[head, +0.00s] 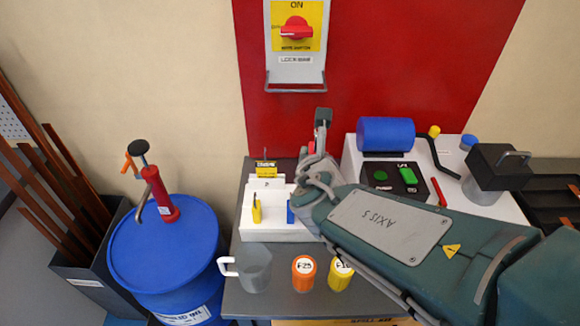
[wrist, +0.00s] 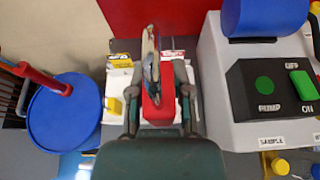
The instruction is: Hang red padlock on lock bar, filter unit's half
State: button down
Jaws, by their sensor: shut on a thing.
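The red padlock (wrist: 156,110) is between the two fingers of my gripper (wrist: 157,92) in the wrist view, with a grey part reaching up past it. My gripper is shut on it. In the head view only a small red part of the padlock (head: 311,147) shows beside my gripper (head: 320,140); the rest is hidden. The lock bar (head: 296,89) is a thin grey bar under the red rotary switch (head: 296,29) on the red panel. My gripper appears below and slightly right of the bar in the picture, apart from it. The bar is not clear in the wrist view.
A white machine (head: 480,205) with a blue cylinder (head: 386,133) stands right of my gripper. A blue drum (head: 165,260) is left.

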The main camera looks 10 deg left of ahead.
jog(key=shift+w+d+r, duration=0.2)
jog(key=shift+w+r, duration=0.05)
jog(key=shift+r, duration=0.2)
jog(key=w+a+f, duration=0.1)
jog(key=w+a, duration=0.1)
jog(key=w, duration=0.5)
jog(key=w+a, duration=0.2)
jog(key=w, duration=0.6)
jog(key=shift+w+a+f, duration=0.25)
jog(key=shift+a+f, duration=0.1)
dwell(0.7)
jog(key=shift+c, duration=2.4)
grip_release()
